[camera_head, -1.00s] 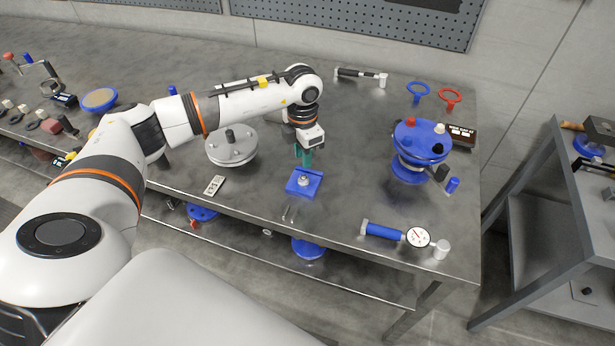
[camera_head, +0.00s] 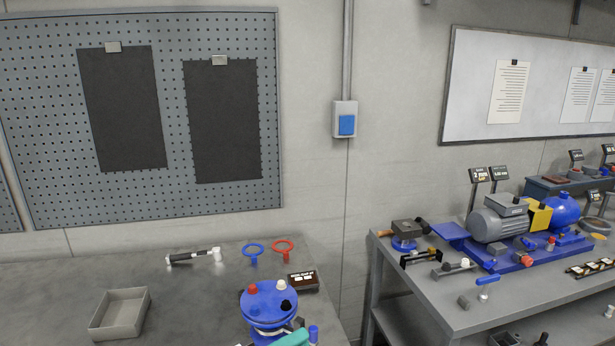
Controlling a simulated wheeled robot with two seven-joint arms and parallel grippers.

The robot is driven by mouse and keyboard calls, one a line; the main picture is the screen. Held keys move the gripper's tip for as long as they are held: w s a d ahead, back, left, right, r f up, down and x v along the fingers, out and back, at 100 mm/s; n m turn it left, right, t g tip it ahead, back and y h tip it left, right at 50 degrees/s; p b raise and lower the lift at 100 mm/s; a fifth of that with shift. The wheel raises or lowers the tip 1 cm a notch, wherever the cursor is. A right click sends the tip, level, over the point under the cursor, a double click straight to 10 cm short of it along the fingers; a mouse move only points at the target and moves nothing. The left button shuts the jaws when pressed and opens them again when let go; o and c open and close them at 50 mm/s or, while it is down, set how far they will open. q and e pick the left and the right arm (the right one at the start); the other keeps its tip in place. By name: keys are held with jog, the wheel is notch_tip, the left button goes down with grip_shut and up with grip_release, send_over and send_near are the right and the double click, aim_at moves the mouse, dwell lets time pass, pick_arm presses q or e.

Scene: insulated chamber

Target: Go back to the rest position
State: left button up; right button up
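Only a small teal piece of my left gripper (camera_head: 292,339) shows, at the bottom edge in front of the blue round fixture (camera_head: 270,301). The rest of the gripper and its arm are outside the picture. I cannot see both fingertips, so whether it is open or shut, or holds anything, does not show. My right gripper is not in view.
A pegboard (camera_head: 228,90) hangs behind.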

pick_arm(q)
jog(key=w+a+n+t+y, duration=0.1)
jog(key=a+n+t+y, duration=0.9)
jog(key=n, duration=0.7)
jog(key=s+a+f+n+g+y, duration=0.3)
jog(key=f+n+y, duration=0.1)
jog(key=f+n, duration=0.15)
jog(key=s+a+f+n+g+y, duration=0.3)
jog(key=a+f+n+g+y, duration=0.1)
jog(key=f, duration=0.2)
jog(key=s+f+n+g, duration=0.1)
jog(key=s+f+g, duration=0.2)
jog(key=s, duration=0.3)
jog(key=s+a+f+n+g+h, duration=0.1)
jog(key=s+f+n+g, duration=0.15)
jog(key=s, duration=0.35)
jog(key=s+f+n+g, duration=0.1)
jog(key=s+f+g, duration=0.3)
jog(key=s, duration=0.2)
notch_tip(320, 180, down, 26)
jog(key=s+r+g, duration=0.1)
jog(key=s, duration=0.1)
jog(key=s+a+f+g, duration=0.1)
jog(key=s+a+f, duration=0.2)
jog(key=s+f, duration=1.3)
jog(key=shift+s+f+m, duration=0.15)
jog(key=shift+f+m, duration=0.25)
jog(key=shift+f, duration=0.05)
